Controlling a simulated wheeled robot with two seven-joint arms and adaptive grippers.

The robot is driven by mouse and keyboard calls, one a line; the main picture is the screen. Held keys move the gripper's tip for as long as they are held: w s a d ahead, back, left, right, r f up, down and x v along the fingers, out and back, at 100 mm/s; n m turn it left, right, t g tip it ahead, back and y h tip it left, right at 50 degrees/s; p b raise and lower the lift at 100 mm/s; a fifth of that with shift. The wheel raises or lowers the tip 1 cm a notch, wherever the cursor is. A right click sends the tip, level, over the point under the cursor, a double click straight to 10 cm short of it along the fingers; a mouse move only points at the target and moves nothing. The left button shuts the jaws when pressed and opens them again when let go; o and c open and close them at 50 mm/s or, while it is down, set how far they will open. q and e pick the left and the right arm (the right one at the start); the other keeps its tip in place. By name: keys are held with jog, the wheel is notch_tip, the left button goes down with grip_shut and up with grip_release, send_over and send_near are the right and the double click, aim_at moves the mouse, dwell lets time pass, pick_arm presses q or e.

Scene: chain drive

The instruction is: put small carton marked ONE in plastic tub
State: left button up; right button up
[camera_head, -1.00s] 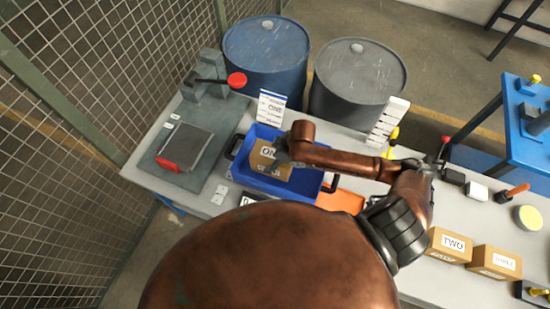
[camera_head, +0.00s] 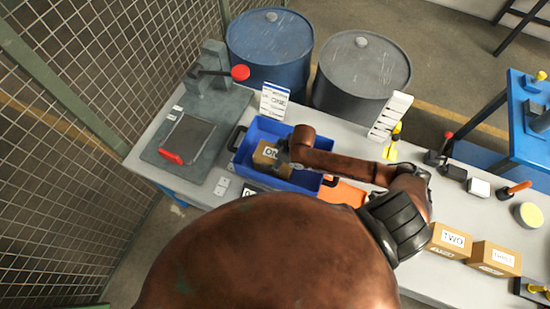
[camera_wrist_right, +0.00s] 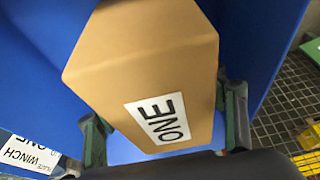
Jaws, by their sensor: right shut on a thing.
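The small carton marked ONE (camera_head: 266,154) is brown with a white label and sits inside the blue plastic tub (camera_head: 306,180). My right gripper (camera_head: 284,156) reaches into the tub and is shut on the carton. In the right wrist view the carton (camera_wrist_right: 150,65) lies between the two fingers of my gripper (camera_wrist_right: 165,125), with the blue tub wall (camera_wrist_right: 40,60) around it. Whether the carton touches the tub floor is hard to see. My left gripper is not in view.
Cartons TWO (camera_head: 449,241) and THREE (camera_head: 494,258) stand on the bench at the right. A white ONE sign (camera_head: 274,101) stands behind the tub. An orange tray (camera_head: 343,193) is right of it. A grey press-like device (camera_head: 200,110) is at the left. Two drums stand behind.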

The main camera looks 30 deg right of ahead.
jog(key=o, duration=2.1)
jog(key=shift+c, duration=0.2)
jog(key=v, duration=1.2)
